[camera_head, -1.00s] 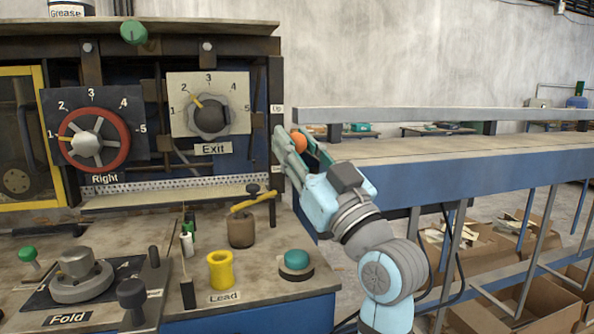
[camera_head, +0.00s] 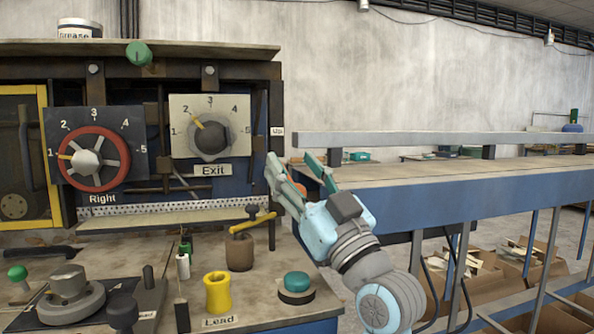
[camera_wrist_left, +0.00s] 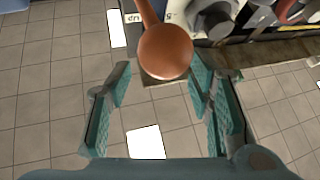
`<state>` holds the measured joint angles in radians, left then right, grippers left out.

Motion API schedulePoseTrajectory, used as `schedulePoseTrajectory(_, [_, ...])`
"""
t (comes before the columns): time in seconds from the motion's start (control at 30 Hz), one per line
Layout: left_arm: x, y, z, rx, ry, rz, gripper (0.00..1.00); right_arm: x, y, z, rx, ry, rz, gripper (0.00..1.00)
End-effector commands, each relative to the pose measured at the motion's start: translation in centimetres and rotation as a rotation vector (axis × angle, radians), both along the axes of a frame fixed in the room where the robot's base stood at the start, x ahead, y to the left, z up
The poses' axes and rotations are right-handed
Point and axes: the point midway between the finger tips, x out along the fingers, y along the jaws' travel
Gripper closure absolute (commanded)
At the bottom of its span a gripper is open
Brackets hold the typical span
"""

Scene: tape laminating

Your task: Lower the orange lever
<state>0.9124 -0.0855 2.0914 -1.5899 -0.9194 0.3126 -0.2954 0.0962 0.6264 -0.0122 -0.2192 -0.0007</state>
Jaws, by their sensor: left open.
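The orange lever shows in the left wrist view as a round orange knob (camera_wrist_left: 165,52) on a stem that runs up out of the picture. In the head view only a bit of the orange knob (camera_head: 317,169) shows, partly hidden by the fingers, at the machine's right edge below the "Up" label. My left gripper (camera_head: 294,172) is open at the knob. In the left wrist view its two fingers (camera_wrist_left: 163,90) stand apart on either side, with the knob near and between the tips, and no clear grip on it. My right gripper is not in view.
The machine panel has a red-rimmed wheel (camera_head: 90,160) and an Exit dial (camera_head: 210,138). A yellow cup (camera_head: 218,292) and a teal button (camera_head: 297,283) stand on its ledge. A long blue-sided conveyor table (camera_head: 460,203) lies close to the right of my arm.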

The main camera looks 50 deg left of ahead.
Motion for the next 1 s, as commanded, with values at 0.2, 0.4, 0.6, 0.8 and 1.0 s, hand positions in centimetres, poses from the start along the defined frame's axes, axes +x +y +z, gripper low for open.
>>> schedulePoseTrajectory(0.2, [0.0,0.0,1.4,0.000,-0.004,0.000,0.53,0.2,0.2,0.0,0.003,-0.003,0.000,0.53])
schedulePoseTrajectory(0.4, [-0.1,0.0,6.4,0.000,-0.005,0.000,0.53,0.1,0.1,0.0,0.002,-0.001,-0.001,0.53])
schedulePoseTrajectory(0.6, [-0.1,0.0,9.7,0.001,-0.001,0.001,0.53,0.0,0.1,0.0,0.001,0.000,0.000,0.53])
schedulePoseTrajectory(0.8, [-0.1,0.0,10.0,0.000,0.001,0.001,0.53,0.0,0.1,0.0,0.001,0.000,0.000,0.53])
schedulePoseTrajectory(1.0, [-0.1,0.0,10.0,0.000,0.000,0.000,0.53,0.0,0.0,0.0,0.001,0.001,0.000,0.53])
